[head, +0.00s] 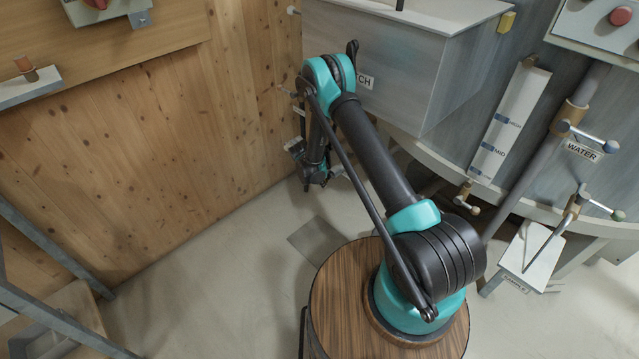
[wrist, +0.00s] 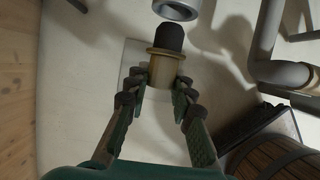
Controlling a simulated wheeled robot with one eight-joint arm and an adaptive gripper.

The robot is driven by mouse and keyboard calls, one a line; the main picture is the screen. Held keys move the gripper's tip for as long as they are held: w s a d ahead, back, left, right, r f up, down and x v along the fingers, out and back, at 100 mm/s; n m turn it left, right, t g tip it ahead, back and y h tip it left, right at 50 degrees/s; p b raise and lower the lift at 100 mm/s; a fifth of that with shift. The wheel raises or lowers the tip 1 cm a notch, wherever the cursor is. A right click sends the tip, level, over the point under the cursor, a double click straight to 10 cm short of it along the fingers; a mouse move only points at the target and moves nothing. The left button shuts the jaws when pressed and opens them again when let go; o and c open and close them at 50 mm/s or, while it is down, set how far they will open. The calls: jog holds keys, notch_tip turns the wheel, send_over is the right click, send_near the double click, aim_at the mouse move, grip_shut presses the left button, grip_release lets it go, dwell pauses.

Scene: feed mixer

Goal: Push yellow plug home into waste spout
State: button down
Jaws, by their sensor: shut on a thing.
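In the wrist view the yellow plug (wrist: 162,68) has a dull yellow body, a flange and a dark rounded nose. My gripper (wrist: 163,84) is shut on its body, and the nose points to the top of the picture. A grey round pipe end (wrist: 176,9), which looks like the waste spout, is just beyond the nose and cut off by the frame edge. The plug is outside it; I cannot tell whether they touch. In the head view my gripper (head: 316,176) hangs low beside the wooden wall; the plug and spout cannot be made out there.
A bent grey pipe (wrist: 278,72) lies right of the plug in the wrist view. In the head view a grey hopper box (head: 385,60) overhangs beside my arm. The wooden wall (head: 150,130) is to the left. The pale floor (head: 190,270) is open at lower left.

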jog(key=shift+w+d, duration=1.3)
dwell(0.6)
jog(key=c, duration=1.2)
grip_release()
jog(key=v, duration=1.2)
